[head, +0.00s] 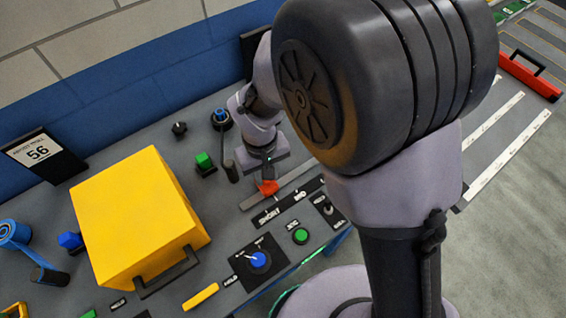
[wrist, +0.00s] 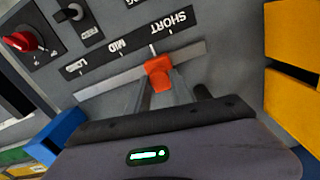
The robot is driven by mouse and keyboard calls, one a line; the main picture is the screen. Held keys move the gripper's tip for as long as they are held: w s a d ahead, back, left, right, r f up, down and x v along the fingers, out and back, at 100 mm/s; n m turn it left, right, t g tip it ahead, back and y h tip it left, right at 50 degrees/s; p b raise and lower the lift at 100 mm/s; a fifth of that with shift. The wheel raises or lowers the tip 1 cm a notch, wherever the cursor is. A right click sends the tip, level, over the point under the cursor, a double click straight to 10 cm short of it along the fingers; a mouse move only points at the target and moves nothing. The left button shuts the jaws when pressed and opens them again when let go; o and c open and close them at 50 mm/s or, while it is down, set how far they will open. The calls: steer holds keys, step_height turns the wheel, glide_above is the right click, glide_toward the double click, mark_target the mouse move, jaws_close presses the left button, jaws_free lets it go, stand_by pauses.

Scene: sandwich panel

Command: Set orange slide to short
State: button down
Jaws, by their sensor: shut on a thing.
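The orange slide knob (wrist: 158,73) sits on a pale straight track (wrist: 110,82) in the wrist view. Beside the track is a black label strip (wrist: 118,48) reading LONG, MID and SHORT. The knob stands between MID and SHORT. My gripper (wrist: 162,84) is shut on the knob, one finger on each side. In the head view the knob (head: 267,187) shows below my gripper (head: 266,178), with the strip (head: 270,215) in front. My arm hides the LONG end there.
A large yellow box (head: 135,210) with a dark handle stands left of the slide. Green (head: 204,160) and blue (head: 220,116) controls stand close by my wrist. A blue dial (head: 259,260) and a green button (head: 300,236) lie in front of the strip.

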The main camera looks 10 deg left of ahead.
mark_target(254, 197)
steer(key=s+a, duration=0.2)
steer(key=s, duration=0.1)
steer(key=shift+s+a, duration=0.1)
steer(key=shift+a, duration=0.25)
steer(key=c, duration=1.6)
jaws_free()
steer(key=o, duration=0.5)
steer(key=shift+s+a, duration=0.15)
steer(key=shift+s, duration=0.05)
steer(key=shift+w, duration=0.1)
steer(key=shift+r, duration=0.1)
step_height(254, 197, up, 17)
steer(key=p, duration=0.6)
steer(key=shift+r, duration=0.1)
